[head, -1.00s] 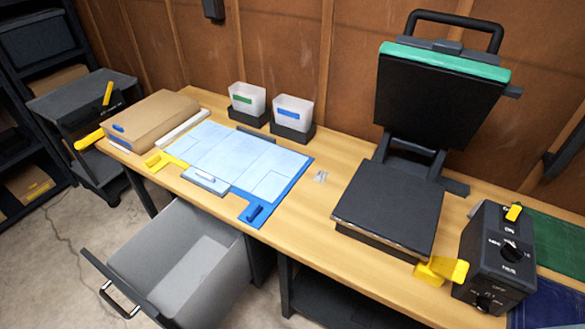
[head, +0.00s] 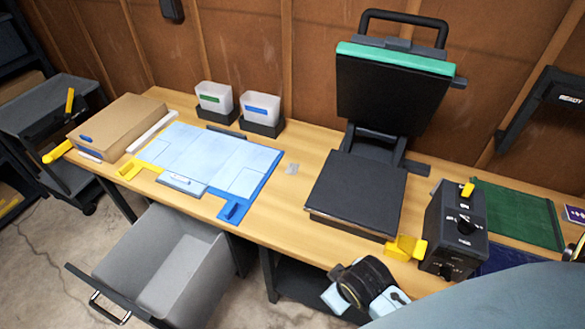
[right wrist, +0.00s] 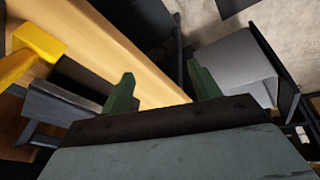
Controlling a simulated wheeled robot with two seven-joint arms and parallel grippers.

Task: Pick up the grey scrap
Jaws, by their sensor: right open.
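The grey scrap (head: 292,168) is a small, pale, flat piece on the wooden bench, between the blue-edged board and the black press. My right arm comes in from the lower right of the head view, and its wrist is at the bench's front edge, well short of the scrap. My right gripper (right wrist: 162,90) shows two dark green fingers spread apart with nothing between them in the right wrist view. Its fingertips are not clear in the head view. The scrap does not show in the right wrist view. My left gripper is not in view.
The open press (head: 356,193) stands right of the scrap, with a yellow handle (head: 405,248) and a black control box (head: 455,228). The board (head: 205,160) lies to the left. Two bins (head: 262,110) stand behind. An open grey drawer (head: 165,260) juts out front left.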

